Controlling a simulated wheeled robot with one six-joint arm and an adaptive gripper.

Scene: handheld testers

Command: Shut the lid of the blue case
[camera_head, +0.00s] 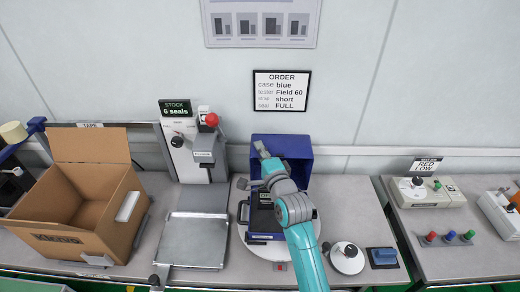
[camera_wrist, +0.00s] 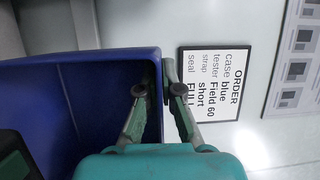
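The blue case (camera_head: 256,221) sits on a round white turntable, with a dark tester and a label in its base, partly hidden by my arm. Its blue lid (camera_head: 292,149) stands raised at the back, open toward the front. My gripper (camera_head: 262,152) is at the lid's upper left edge. In the wrist view the lid (camera_wrist: 90,75) fills the left side. My gripper's fingertips (camera_wrist: 160,88) lie on either side of the lid's rim, a small space apart. I cannot tell whether both fingers press on it.
An open cardboard box (camera_head: 92,226) stands at left, beside a metal platform (camera_head: 193,240) and a seal press (camera_head: 193,148). A white disc with a dark knob (camera_head: 347,258) and a blue block (camera_head: 383,256) lie at right. An order sign (camera_head: 281,91) hangs behind.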

